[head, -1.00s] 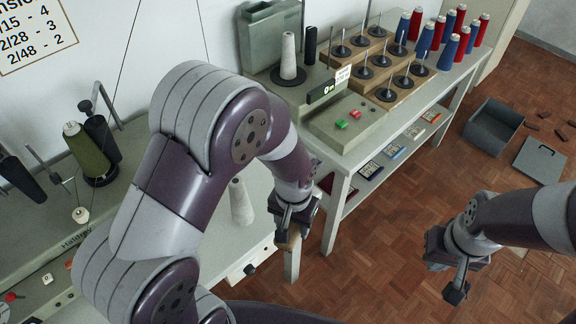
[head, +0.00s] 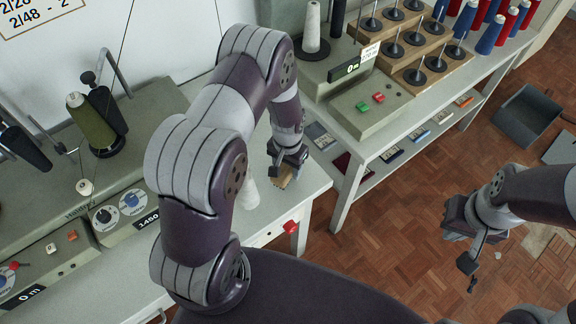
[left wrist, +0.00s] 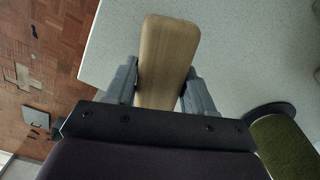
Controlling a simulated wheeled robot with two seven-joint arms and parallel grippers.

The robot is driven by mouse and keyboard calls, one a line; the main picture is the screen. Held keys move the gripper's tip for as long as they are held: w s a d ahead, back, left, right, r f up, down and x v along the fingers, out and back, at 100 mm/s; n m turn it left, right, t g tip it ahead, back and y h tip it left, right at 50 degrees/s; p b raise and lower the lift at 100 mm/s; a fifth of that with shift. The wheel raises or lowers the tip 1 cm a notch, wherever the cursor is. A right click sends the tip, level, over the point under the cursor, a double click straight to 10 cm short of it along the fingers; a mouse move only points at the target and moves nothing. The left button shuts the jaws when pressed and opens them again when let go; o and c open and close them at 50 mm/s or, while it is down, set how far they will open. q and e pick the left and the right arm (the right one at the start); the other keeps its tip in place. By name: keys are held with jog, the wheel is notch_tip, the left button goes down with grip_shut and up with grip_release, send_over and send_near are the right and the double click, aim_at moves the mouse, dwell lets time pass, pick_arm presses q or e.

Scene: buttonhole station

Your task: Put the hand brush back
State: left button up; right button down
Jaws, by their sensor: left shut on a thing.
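The hand brush (head: 283,177) shows as a small tan wooden piece under my left gripper (head: 287,165), over the right end of the grey machine table (head: 290,207). In the left wrist view the flat wooden body of the brush (left wrist: 167,60) sits between the two grey fingers of my left gripper (left wrist: 160,90), which is shut on it. Its bristles are hidden. I cannot tell whether it touches the table top. My right gripper (head: 470,262) hangs over the floor at the right, away from everything. I see no object in it, and its finger gap is unclear.
A pale thread cone (head: 247,190) stands just left of the left gripper, partly behind my arm. An olive cone (head: 91,122) stands farther left. A bench with a rack of spool pegs (head: 410,62) is at the back right. A grey bin (head: 527,115) is on the floor.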

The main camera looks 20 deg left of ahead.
aim_at(287, 169)
pick_arm(q)
jog(key=shift+w+f, duration=0.1)
jog(key=shift+f, duration=0.4)
jog(key=shift+f, duration=0.2)
jog(key=o, duration=0.9)
jog(key=shift+r, duration=0.1)
jog(key=shift+o, duration=0.2)
notch_tip(287, 169, up, 14)
jog(key=s, duration=0.1)
jog(key=s+d+r, duration=0.1)
jog(key=s+r, duration=0.2)
jog(key=s, duration=0.2)
jog(key=s+r+n+t, duration=0.1)
jog(key=s+r, duration=0.2)
jog(key=s, duration=0.2)
jog(key=shift+s+d+b, duration=0.4)
jog(key=shift+b, duration=0.05)
